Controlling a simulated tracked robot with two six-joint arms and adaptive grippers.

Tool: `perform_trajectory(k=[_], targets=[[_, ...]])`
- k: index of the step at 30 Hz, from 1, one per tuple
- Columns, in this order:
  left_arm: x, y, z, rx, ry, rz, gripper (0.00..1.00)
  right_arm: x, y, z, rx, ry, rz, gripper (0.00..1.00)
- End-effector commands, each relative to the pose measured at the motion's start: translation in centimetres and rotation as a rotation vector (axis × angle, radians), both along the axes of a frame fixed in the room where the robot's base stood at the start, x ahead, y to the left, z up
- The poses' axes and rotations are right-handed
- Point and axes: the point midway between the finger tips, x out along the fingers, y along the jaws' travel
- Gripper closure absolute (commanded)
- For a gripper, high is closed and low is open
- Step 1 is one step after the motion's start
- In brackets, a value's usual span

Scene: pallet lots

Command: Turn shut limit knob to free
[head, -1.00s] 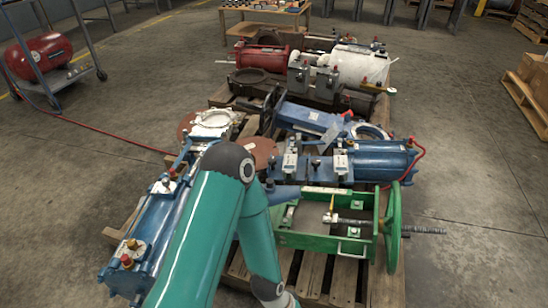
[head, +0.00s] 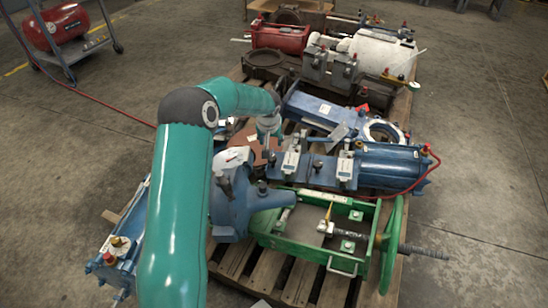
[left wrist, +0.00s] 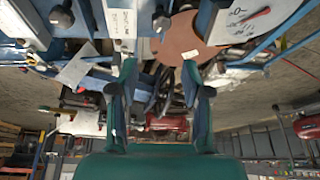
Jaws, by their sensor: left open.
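My left gripper (head: 270,130) is high over the blue actuators near the middle of the pallet; its fingertips are hard to make out in the head view. In the left wrist view the gripper (left wrist: 159,70) is open, with nothing between its fingers. A blue actuator (head: 382,167) lies across the pallet with a small dark knob (head: 317,165) on its body. In the left wrist view a dark knob (left wrist: 62,16) and a second one (left wrist: 160,22) show near the top edge, beside a white dial (left wrist: 240,18) with a red pointer.
A green frame with a handwheel (head: 391,245) stands at the pallet's near right. A brown disc (left wrist: 186,40) lies by the actuators. A red cylinder (head: 280,37) and a white one (head: 383,55) are at the back. Bare floor (head: 480,190) is free on the right.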

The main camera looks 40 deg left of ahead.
Motion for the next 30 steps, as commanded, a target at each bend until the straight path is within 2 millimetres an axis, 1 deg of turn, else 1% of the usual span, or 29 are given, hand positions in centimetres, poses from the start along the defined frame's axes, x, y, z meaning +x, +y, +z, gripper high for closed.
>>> perform_trajectory(k=[1, 5, 12, 18, 21, 24, 30], targets=[[0.1, 0.2, -0.9, -0.001, 0.002, 0.001, 0.52, 0.0, 0.0, -0.3, 0.000, 0.000, 0.000, 0.50], [0.6, 0.8, -3.1, -0.002, 0.002, 0.003, 0.52, 0.0, 0.0, -1.0, 0.000, 0.000, 0.000, 0.50], [2.1, 2.1, -8.1, -0.003, 0.003, 0.004, 0.52, 0.0, 0.0, -2.5, 0.000, 0.000, 0.000, 0.50], [3.3, 3.1, -11.7, -0.003, 0.000, 0.006, 0.52, 0.0, 0.0, -3.7, 0.000, 0.000, 0.000, 0.50], [3.8, 3.4, -13.1, -0.002, 0.001, 0.005, 0.52, 0.0, 0.0, -4.1, 0.000, 0.000, 0.000, 0.50], [4.1, 3.7, -14.0, -0.003, 0.000, 0.006, 0.52, 0.0, 0.0, -4.4, 0.000, 0.000, 0.000, 0.50], [4.4, 3.9, -14.6, -0.002, 0.000, 0.005, 0.52, 0.0, 0.0, -4.6, 0.000, 0.000, 0.000, 0.50]])
